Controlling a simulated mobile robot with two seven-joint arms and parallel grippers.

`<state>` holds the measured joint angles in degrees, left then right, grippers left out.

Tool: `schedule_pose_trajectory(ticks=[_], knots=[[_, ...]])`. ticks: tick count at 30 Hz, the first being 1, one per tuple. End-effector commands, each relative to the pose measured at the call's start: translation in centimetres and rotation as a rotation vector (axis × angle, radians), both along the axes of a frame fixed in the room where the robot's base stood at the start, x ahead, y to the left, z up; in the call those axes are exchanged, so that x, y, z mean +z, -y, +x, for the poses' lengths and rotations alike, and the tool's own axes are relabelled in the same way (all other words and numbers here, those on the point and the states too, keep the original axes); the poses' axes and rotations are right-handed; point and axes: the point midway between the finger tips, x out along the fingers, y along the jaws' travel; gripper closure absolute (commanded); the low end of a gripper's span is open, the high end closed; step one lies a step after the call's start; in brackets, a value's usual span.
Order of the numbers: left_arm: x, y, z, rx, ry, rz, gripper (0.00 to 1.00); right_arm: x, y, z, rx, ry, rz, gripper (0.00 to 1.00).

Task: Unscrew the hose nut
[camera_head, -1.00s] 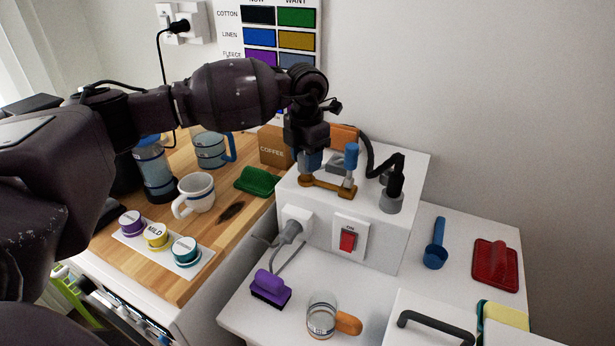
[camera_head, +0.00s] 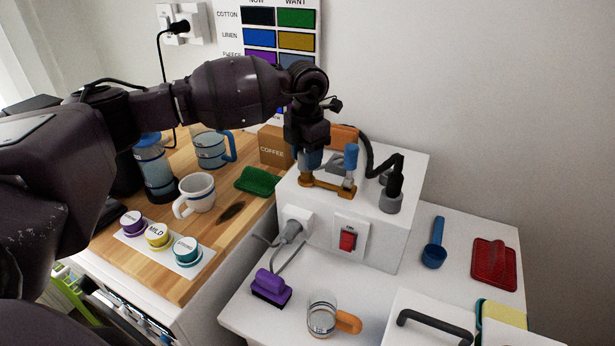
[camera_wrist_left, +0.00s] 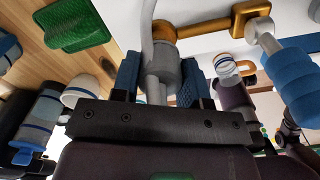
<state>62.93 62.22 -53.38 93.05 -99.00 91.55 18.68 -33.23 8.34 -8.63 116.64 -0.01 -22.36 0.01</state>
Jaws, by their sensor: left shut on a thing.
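My left gripper (camera_head: 310,172) points down over the white box, at the left end of a brass pipe (camera_head: 328,188). In the left wrist view its blue fingers (camera_wrist_left: 162,82) stand on both sides of a grey, round hose nut (camera_wrist_left: 165,66) and are shut on it. The nut sits at the end of the brass pipe (camera_wrist_left: 208,27). A pale hose (camera_wrist_left: 148,30) runs close by the nut. In the head view the gripper hides the nut. A blue-handled valve (camera_head: 351,158) stands upright at the pipe's right end. My right gripper is not in view.
The white box (camera_head: 372,232) carries a red switch (camera_head: 347,240), a grey plug (camera_head: 292,230) and a black hose fitting (camera_head: 393,185). A coffee box (camera_head: 274,148) stands left behind.

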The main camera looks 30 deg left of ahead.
Motion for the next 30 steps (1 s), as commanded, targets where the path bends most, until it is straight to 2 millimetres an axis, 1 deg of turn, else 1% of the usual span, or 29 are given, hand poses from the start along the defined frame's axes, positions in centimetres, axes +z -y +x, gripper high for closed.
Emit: schedule_pose_trajectory(ticks=[17, 30], knots=[[0.7, 0.0, 0.0, 0.000, 0.000, 0.000, 0.88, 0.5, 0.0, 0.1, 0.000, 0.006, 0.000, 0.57], [2.8, 0.0, 0.0, 0.000, 0.001, 0.000, 0.88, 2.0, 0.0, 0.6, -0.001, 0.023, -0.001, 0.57]])
